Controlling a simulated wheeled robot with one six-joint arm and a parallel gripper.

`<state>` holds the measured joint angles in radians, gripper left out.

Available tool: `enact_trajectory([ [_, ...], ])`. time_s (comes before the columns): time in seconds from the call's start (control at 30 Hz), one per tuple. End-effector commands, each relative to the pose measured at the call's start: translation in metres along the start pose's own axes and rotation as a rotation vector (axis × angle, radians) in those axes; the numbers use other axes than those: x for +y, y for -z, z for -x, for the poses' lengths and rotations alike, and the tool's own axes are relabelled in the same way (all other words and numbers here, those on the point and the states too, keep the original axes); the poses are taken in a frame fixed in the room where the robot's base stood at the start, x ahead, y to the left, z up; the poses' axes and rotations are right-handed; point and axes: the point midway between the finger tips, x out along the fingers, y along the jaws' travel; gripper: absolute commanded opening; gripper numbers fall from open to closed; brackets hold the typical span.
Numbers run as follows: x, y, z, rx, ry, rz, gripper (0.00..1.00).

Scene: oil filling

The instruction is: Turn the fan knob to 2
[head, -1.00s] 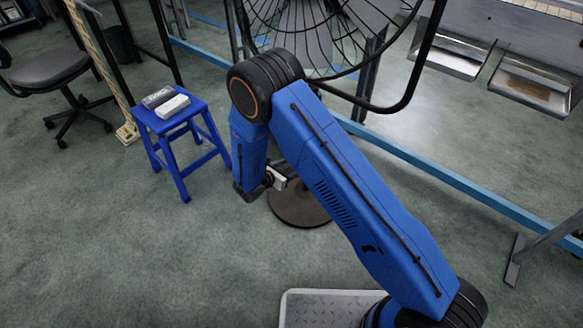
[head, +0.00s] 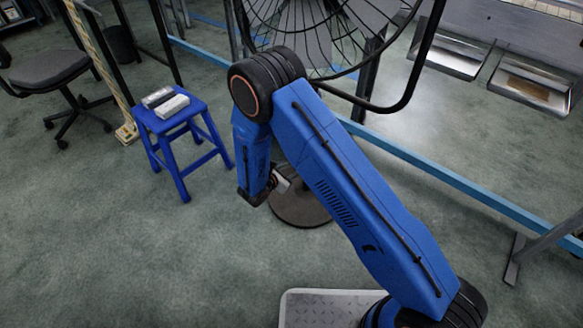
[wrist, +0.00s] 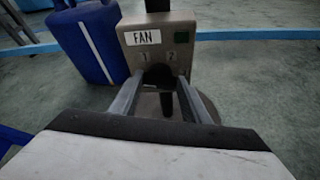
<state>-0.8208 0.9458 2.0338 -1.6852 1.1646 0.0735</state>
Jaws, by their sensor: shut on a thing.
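The dark fan knob (wrist: 159,75) is below the marks. The two fingers of my gripper (wrist: 161,82) reach up to the box and are shut on the knob, one on each side. The knob's pointer cannot be read. In the head view the black wire fan (head: 320,35) stands behind my arm, with its round base (head: 303,210) on the floor. My arm hides the box and knob there.
A blue stool (head: 170,122) with two small blocks on it stands left of my arm. A black chair (head: 50,75) is farther left. A blue rail (head: 450,180) runs behind the fan to the right. Open floor lies in front.

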Motion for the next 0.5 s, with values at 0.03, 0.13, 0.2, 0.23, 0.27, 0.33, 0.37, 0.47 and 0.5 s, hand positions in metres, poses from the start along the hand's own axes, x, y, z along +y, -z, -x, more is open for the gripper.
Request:
enact_trajectory([
  [0.03, -0.0020, 0.0003, 0.0001, 0.000, -0.016, -0.035, 0.20],
  [0.13, -0.0040, 0.0005, 0.0000, 0.000, -0.051, -0.121, 0.20],
  [0.2, -0.0047, 0.0009, -0.0001, 0.001, -0.077, -0.184, 0.20],
  [0.23, -0.0051, 0.0010, -0.0001, 0.001, -0.088, -0.209, 0.20],
  [0.27, -0.0058, 0.0010, -0.0002, 0.000, -0.098, -0.235, 0.20],
  [0.33, -0.0069, 0.0012, -0.0003, 0.000, -0.124, -0.297, 0.20],
  [0.37, -0.0071, 0.0016, -0.0003, 0.001, -0.135, -0.323, 0.20],
  [0.47, -0.0088, 0.0024, -0.0007, 0.000, -0.171, -0.410, 0.20],
  [0.5, -0.0095, 0.0029, -0.0008, 0.001, -0.186, -0.445, 0.20],
])
